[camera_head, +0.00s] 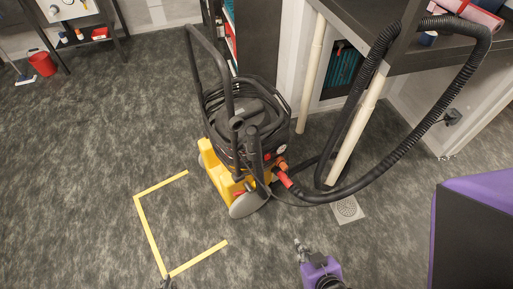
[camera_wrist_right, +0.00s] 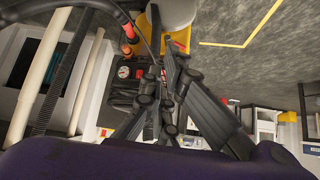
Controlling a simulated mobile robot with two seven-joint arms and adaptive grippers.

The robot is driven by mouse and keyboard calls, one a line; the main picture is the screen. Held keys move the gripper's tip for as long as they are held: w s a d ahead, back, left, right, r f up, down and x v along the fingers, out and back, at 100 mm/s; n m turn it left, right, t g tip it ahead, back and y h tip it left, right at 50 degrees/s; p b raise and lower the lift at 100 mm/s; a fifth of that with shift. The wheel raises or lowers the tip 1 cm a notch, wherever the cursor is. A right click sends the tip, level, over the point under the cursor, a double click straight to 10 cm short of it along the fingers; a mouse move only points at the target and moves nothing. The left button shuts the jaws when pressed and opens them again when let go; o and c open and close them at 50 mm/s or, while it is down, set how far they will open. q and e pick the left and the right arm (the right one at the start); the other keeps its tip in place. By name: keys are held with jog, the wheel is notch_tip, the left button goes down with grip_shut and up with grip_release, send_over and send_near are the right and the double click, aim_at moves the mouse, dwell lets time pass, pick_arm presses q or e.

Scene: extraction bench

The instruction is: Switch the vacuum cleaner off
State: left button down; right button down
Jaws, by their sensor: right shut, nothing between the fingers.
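The vacuum cleaner (camera_head: 240,125) stands upright in the middle of the head view, with a black body, a yellow base and a tall black handle frame. A red part and a round white gauge (camera_head: 282,149) show on its right-hand side. The gauge also shows in the right wrist view (camera_wrist_right: 124,72). My right gripper (camera_head: 300,245) is at the bottom of the head view, in front of the cleaner and apart from it. Its fingers (camera_wrist_right: 160,78) are shut and empty, and hide part of the cleaner in the wrist view. A dark tip of my left gripper (camera_head: 168,283) shows at the bottom edge.
A thick black hose (camera_head: 455,95) loops from the cleaner's red connector up to a dark bench (camera_head: 440,50) on the right. A pale pipe (camera_head: 355,130) stands beside it. A floor drain (camera_head: 347,209) and yellow floor tape (camera_head: 148,225) lie nearby.

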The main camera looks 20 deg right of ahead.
pick_arm(q)
jog(key=shift+d, duration=0.1)
